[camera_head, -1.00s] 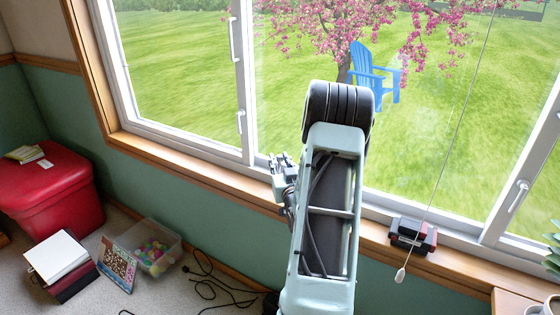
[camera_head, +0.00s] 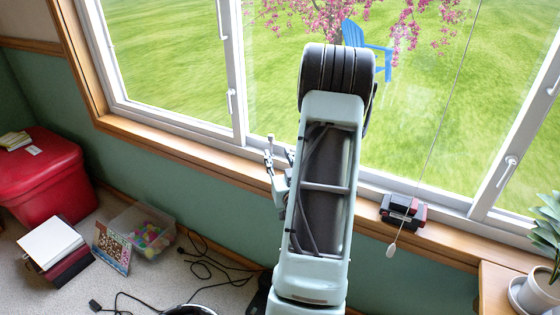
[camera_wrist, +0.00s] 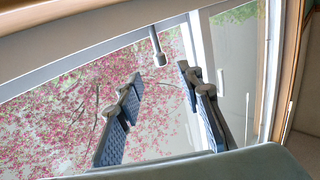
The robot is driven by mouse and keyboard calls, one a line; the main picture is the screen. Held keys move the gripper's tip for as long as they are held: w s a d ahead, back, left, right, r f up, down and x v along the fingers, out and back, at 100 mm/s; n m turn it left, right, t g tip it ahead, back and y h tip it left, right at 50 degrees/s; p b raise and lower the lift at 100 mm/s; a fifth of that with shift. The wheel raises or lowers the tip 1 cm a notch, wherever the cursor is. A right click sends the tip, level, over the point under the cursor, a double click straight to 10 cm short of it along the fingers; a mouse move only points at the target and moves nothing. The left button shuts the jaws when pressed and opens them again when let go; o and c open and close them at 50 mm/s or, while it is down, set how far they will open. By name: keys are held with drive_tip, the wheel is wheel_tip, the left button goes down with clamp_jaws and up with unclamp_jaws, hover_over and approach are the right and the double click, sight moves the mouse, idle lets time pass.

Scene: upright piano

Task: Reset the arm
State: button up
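My arm rises in the middle of the head view, in front of the window. My gripper (camera_head: 279,157) shows just left of the arm, over the wooden windowsill, partly hidden behind the arm. In the wrist view the two fingers of my gripper (camera_wrist: 158,88) stand apart with nothing between them.
The window (camera_head: 170,60) and its wooden sill (camera_head: 165,140) run behind my arm. A red and black box (camera_head: 403,209) sits on the sill at right, below a hanging cord. A red bin (camera_head: 45,175), books (camera_head: 50,245), a clear tub (camera_head: 145,230) and cables (camera_head: 205,265) are on the floor at left. A potted plant (camera_head: 545,290) stands at right.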

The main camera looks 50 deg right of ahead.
drive_tip(key=shift+v, duration=1.05)
